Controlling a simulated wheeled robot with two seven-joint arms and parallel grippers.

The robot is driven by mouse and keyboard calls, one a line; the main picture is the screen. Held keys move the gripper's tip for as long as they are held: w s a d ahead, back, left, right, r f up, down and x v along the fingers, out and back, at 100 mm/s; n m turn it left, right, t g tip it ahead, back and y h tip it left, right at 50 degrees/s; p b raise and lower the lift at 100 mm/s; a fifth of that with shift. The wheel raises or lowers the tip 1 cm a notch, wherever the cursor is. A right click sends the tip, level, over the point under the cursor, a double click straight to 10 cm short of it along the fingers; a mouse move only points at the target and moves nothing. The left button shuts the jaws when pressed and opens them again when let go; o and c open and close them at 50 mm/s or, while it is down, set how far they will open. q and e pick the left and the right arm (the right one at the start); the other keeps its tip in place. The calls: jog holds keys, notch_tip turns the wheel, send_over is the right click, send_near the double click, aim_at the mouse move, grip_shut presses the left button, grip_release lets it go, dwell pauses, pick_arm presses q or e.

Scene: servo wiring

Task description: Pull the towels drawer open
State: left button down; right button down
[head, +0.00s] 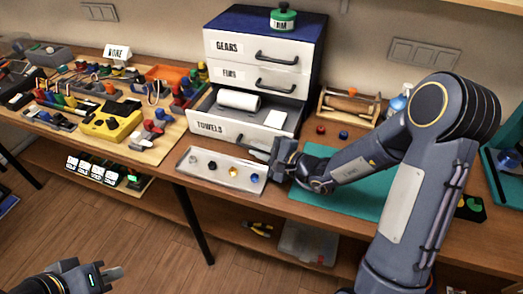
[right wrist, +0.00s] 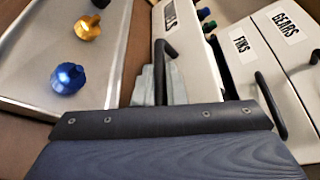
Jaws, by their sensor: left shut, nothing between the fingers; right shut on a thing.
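The white towels drawer (head: 228,133), labelled TOWELS, is the lowest of three in a blue-topped cabinet (head: 315,30). It stands pulled out, showing a white roll (head: 238,100) and a white block (head: 276,119) inside. My right gripper (head: 270,151) is at the right part of its front, shut on the dark handle. In the right wrist view the fingers (right wrist: 160,84) close around the handle (right wrist: 166,48). My left gripper (head: 112,272) is shut and empty, low at the left, away from the cabinet.
The GEARS drawer (head: 250,48) and FINS drawer (head: 250,76) above are shut. A metal tray (head: 215,176) with several small knobs lies just in front of the open drawer. A teal mat (head: 350,195) lies under my right arm. A wooden rack (head: 347,105) stands right of the cabinet.

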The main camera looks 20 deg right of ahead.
jog(key=shift+s+a, duration=0.15)
jog(key=shift+s, duration=0.1)
jog(key=c, duration=1.5)
grip_release()
jog(key=v, duration=0.7)
jog(key=shift+s+d+b, duration=0.25)
jog(key=shift+s+b, duration=0.05)
jog(key=shift+b, duration=0.1)
